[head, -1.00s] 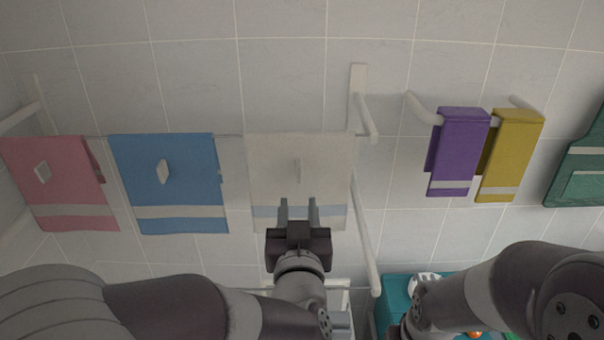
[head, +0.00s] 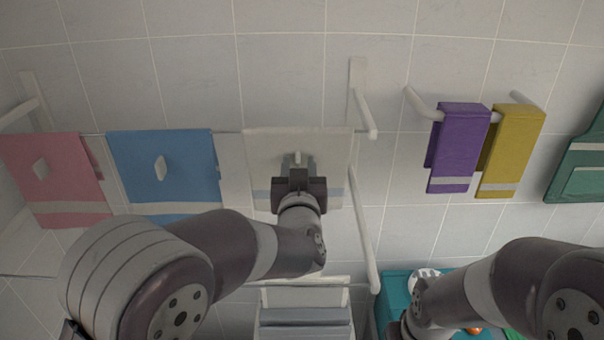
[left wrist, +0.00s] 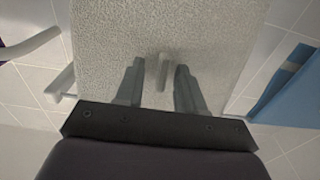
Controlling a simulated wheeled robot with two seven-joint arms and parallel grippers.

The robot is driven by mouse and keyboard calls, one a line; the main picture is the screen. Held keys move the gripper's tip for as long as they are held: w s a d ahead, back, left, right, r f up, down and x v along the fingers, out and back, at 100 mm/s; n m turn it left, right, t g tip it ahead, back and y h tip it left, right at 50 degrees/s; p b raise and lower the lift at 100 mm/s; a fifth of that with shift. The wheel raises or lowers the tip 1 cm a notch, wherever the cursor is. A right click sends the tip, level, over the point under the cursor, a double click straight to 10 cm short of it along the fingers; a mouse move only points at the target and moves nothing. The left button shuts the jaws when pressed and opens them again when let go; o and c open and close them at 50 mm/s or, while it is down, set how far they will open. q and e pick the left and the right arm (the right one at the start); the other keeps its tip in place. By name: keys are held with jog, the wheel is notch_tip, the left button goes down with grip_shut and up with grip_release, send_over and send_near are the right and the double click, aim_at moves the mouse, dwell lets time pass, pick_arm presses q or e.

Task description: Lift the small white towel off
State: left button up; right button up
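The small white towel (head: 262,150) hangs over a rail on the tiled wall, with a grey-blue band low on it. It has a small pale upright tab (left wrist: 162,72) on its front. My left gripper (head: 297,160) is in front of the towel. In the left wrist view, its two fingers (left wrist: 159,68) are spread, one on each side of the tab, with gaps between. The gripper and wrist hide the lower middle of the towel in the head view. My right arm shows at lower right, but its gripper is not in view.
A blue towel (head: 190,150) and a pink towel (head: 60,165) hang to the left. Purple (head: 458,145) and yellow (head: 515,140) towels hang at right. A white rail post (head: 362,120) stands just right of the white towel. A teal container (head: 392,285) is below.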

pick_arm(q)
jog(key=shift+s+a, duration=0.1)
jog(key=shift+s, duration=0.05)
grip_shut()
jog(key=shift+r, duration=0.1)
